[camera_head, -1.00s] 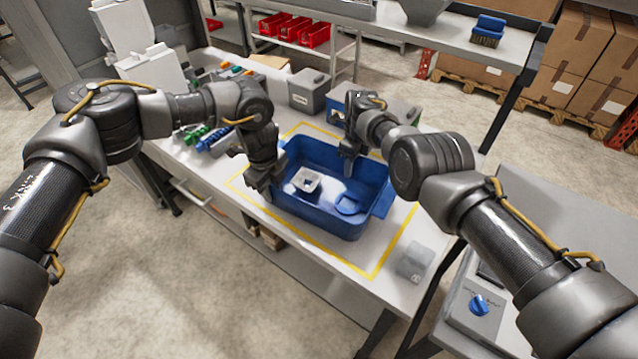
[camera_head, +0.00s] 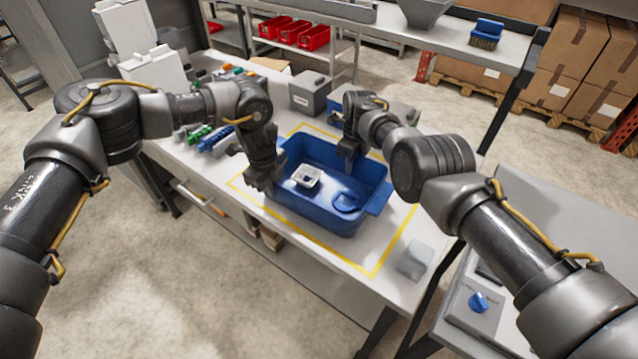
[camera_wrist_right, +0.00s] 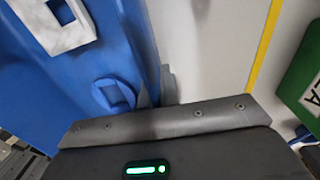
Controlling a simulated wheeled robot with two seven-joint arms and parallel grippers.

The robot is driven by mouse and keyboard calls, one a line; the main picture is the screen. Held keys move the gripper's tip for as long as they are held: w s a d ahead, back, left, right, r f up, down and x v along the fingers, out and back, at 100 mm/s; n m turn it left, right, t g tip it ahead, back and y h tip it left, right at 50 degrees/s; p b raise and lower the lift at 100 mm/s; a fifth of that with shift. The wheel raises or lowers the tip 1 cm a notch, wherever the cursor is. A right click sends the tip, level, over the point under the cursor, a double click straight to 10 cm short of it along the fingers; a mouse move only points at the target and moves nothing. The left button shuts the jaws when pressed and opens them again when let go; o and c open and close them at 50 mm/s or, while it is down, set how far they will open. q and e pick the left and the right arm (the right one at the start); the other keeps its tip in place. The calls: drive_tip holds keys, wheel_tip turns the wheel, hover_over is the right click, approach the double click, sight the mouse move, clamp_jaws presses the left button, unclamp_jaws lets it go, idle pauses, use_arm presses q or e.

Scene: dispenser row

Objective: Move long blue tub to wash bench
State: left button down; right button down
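The long blue tub (camera_head: 318,218) stands on the table inside a yellow outline. It holds a white square piece (camera_head: 306,177) and a small blue round piece (camera_head: 346,203). My left gripper (camera_head: 262,180) is at the tub's left end, close to its rim. My right gripper (camera_head: 350,155) is at the far long wall. I cannot tell whether either touches the tub, and their finger gaps are not clear. The right wrist view shows the tub (camera_wrist_right: 40,90) beside the dark gripper body, with the fingers mostly hidden. I cannot pick out the wash bench for certain.
A grey box (camera_head: 309,95) stands behind the tub. Green and blue small parts (camera_head: 205,138) lie to its left. A translucent block (camera_head: 415,258) sits near the table's right corner. A grey unit with a blue knob (camera_head: 478,303) is at the lower right.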

use_arm(q)
drive_tip(key=shift+s+f, duration=0.15)
drive_tip(key=shift+f, duration=0.05)
use_arm(e)
drive_tip(key=shift+s+f, duration=0.15)
drive_tip(key=shift+f, duration=0.15)
